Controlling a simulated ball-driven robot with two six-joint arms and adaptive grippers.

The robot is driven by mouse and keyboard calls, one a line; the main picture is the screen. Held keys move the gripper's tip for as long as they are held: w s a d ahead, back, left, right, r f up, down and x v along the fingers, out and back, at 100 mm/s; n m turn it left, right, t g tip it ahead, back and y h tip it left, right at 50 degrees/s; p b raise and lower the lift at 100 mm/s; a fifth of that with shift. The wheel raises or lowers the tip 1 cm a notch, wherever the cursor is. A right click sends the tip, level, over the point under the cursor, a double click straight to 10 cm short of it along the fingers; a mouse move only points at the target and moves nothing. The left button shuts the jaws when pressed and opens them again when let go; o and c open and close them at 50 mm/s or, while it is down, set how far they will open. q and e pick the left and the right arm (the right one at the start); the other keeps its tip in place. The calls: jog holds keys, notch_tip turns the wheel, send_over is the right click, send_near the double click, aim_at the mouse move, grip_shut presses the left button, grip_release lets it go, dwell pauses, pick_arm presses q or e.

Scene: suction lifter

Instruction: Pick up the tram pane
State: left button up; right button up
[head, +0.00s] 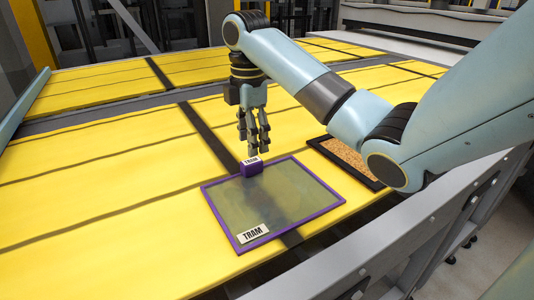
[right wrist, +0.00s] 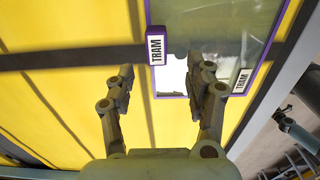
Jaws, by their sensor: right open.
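The tram pane (head: 275,205) lies flat on the yellow slatted surface, a see-through sheet with a purple rim and a white TRAM label (head: 253,234) at its near corner. A small purple block (head: 251,170), also labelled TRAM, stands at its far edge. In the right wrist view, the pane (right wrist: 225,45) and the block (right wrist: 155,46) lie beyond the fingers. My right gripper (head: 254,150) points down above the block, open and empty. Its fingers show spread in the right wrist view (right wrist: 166,72). Whether a fingertip touches the block is unclear. My left gripper is out of view.
A dark-framed tray (head: 344,169) with a speckled brown inside lies right of the pane, partly hidden by my right arm. A grey rail (head: 350,255) runs along the near right edge. The yellow surface (head: 110,215) left of the pane is clear.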

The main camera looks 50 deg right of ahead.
aim_at(251, 161)
notch_tip(251, 161, down, 2)
jog(key=shift+w+b, duration=0.1)
jog(key=shift+b, duration=0.3)
jog(key=shift+w+f, duration=0.1)
jog(key=shift+f, duration=0.1)
jog(key=shift+d+f+b, duration=0.1)
jog(key=shift+f+b, duration=0.75)
jog(key=shift+b, duration=0.2)
notch_tip(251, 161, down, 2)
jog(key=shift+d+f+p, duration=0.1)
jog(key=shift+p, duration=0.35)
jog(key=shift+f, duration=0.45)
jog(key=shift+c, duration=0.9)
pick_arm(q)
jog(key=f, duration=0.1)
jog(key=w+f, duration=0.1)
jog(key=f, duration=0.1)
pick_arm(e)
grip_shut()
